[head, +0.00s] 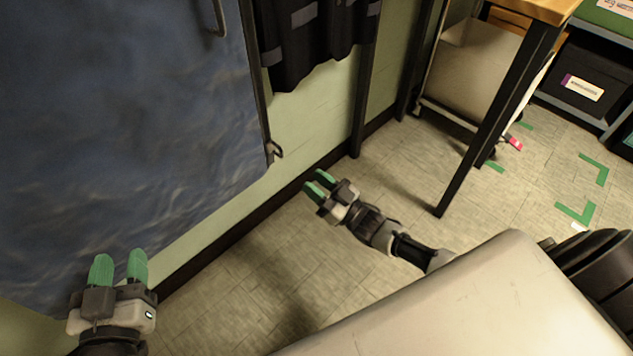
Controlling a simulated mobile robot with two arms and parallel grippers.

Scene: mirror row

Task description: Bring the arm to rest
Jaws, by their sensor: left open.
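My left gripper (119,268) is at the lower left of the head view, with its two green fingertips pointing up the picture. Its fingers are apart with nothing between them. It is in front of the lower part of a dark blue panel; I cannot tell whether they touch. My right gripper (320,185) is near the middle, its arm coming in from the lower right. Its green fingers are slightly apart and empty, over the floor near the wall's foot.
The blue panel (120,120) fills the left. A dark garment (315,40) hangs beside it. A wooden-topped table (540,8) with dark legs and a pale wheeled bin (470,70) stand at upper right. Green marks (577,212) lie on open floor.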

